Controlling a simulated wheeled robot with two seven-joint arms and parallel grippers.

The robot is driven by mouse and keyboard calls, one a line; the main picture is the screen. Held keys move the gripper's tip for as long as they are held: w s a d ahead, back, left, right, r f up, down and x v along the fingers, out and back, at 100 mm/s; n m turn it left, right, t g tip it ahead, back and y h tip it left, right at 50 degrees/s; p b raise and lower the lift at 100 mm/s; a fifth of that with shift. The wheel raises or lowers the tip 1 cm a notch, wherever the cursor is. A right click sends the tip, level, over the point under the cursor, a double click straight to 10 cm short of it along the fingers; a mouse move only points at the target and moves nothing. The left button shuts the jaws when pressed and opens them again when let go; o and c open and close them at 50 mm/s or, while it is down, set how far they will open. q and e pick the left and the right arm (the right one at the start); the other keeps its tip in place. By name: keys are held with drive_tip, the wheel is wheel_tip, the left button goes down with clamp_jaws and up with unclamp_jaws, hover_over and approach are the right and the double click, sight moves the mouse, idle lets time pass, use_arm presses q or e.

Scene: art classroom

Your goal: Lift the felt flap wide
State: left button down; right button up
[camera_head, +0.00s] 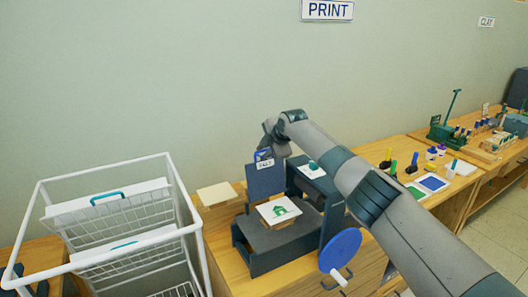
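The felt flap (264,183) is a grey-blue panel with a small white label that appears to read FELT. It stands nearly upright at the back of the dark printing press (271,260). My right arm reaches in from the lower right across the press. My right gripper (265,154) is at the flap's top edge, by a small blue part. The fingers are too small and partly hidden to tell whether they grip the flap. On the press bed lies a white card with a green house print (279,211). My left gripper is out of view.
A white wire rack (182,233) with paper trays stands at the left. A blue crank wheel (340,250) sits on the press's front right. A pale block (217,194) is left of the flap. Ink pads and bottles stand on the right of the wooden bench (399,155).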

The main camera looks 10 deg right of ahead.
drive_tip(key=shift+s+f, duration=0.15)
drive_tip(key=shift+s, duration=0.05)
drive_tip(key=shift+b+v, duration=0.35)
drive_tip(key=shift+v, duration=0.6)
drive_tip(key=b+v, duration=0.5)
drive_tip(key=v, duration=1)
drive_tip(key=shift+r, duration=0.35)
